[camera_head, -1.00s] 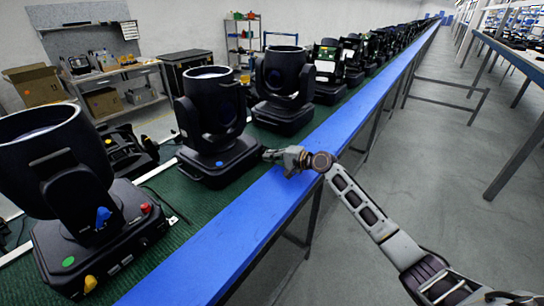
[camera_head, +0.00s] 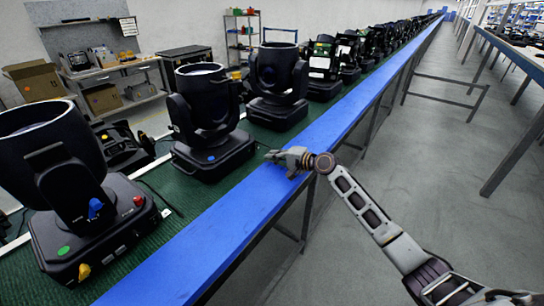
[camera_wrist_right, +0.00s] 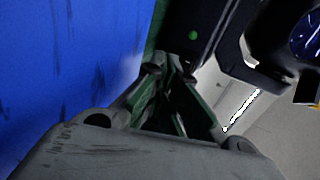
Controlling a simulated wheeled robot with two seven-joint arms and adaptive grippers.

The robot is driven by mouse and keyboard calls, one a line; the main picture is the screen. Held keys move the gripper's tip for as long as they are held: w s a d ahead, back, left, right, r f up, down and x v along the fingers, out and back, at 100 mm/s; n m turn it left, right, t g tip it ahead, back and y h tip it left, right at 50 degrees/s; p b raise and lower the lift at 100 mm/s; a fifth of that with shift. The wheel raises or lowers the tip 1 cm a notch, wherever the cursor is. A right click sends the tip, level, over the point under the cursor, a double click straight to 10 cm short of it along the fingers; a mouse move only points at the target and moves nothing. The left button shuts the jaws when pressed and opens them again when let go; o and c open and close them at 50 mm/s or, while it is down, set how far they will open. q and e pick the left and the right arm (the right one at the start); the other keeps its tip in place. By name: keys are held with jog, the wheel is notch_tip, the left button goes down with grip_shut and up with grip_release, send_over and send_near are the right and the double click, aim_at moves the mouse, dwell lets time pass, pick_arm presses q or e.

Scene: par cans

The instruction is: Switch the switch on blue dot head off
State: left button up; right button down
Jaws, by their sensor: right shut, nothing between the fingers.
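The blue dot head is a black moving-head light (camera_head: 207,120) on the green belt, with a blue dot (camera_head: 211,158) on the near side of its base. Its switch is too small to make out in the head view. My right gripper (camera_head: 268,156) is shut and empty over the blue rail, just right of that base with a small gap between. In the right wrist view the shut fingers (camera_wrist_right: 172,72) point towards a dark body (camera_wrist_right: 195,30) with a green dot; I cannot tell which head it is. My left gripper is out of view.
A nearer head (camera_head: 85,220) with a green dot and coloured knobs stands at the left. Another head (camera_head: 277,85) and a long row stand behind. The blue rail (camera_head: 215,235) edges the green belt (camera_head: 160,205).

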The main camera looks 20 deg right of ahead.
jog(key=shift+s+d+r, duration=0.1)
jog(key=shift+s+d, duration=0.25)
jog(key=shift+s, duration=0.1)
jog(key=shift+f+b+v, duration=0.2)
jog(key=shift+v, duration=1.5)
jog(key=shift+f+b+v, duration=0.15)
jog(key=shift+f+v, duration=0.1)
jog(key=shift+v, duration=1.45)
jog(key=shift+s+d+r, duration=0.1)
jog(key=shift+s+d, duration=0.15)
jog(key=shift+s, duration=0.15)
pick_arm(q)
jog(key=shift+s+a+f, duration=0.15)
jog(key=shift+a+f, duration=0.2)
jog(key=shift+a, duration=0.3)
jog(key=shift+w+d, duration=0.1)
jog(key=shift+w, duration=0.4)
